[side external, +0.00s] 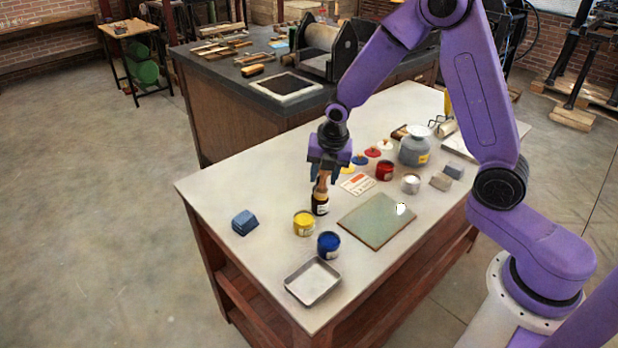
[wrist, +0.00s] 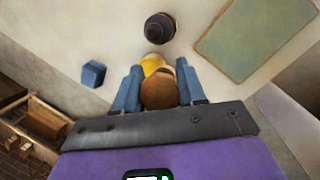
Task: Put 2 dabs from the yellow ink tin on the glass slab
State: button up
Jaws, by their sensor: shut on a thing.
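The yellow ink tin (side external: 304,223) stands open on the table, left of the glass slab (side external: 375,221). The slab lies flat, grey-green, with a small white patch near its right corner; part of it also shows in the wrist view (wrist: 258,38). My gripper (side external: 325,173) is shut on a wooden-handled tool (wrist: 160,92), held upright. In the side view the tool's lower end overlaps a black tin (side external: 320,205); I cannot tell whether it touches. In the wrist view a yellow patch, apparently the yellow tin (wrist: 152,64), shows just past the handle, with the black tin beyond.
A blue tin (side external: 328,245) stands between the yellow tin and a metal tray (side external: 312,282). A blue block (side external: 244,222) is near the left edge. A red tin (side external: 385,170), a white tin (side external: 410,184) and a large grey container (side external: 414,150) stand behind the slab.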

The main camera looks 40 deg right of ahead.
jog(key=s+d+f+g, duration=0.1)
jog(key=s+d+g, duration=0.1)
jog(key=s+d, duration=0.75)
jog(key=shift+n+h, duration=0.3)
jog(key=shift+h, duration=0.1)
jog(key=shift+w+d+f, duration=0.15)
jog(key=shift+d+f, duration=0.05)
jog(key=shift+f, duration=0.85)
jog(key=shift+w+d+f, duration=0.15)
jog(key=shift+f, duration=0.85)
jog(key=shift+w+d+f, duration=0.15)
jog(key=shift+d+f, duration=0.05)
jog(key=shift+f, duration=0.85)
jog(key=shift+f, duration=0.75)
notch_tip(320, 180, up, 7)
jog(key=shift+w, duration=0.1)
dwell(0.8)
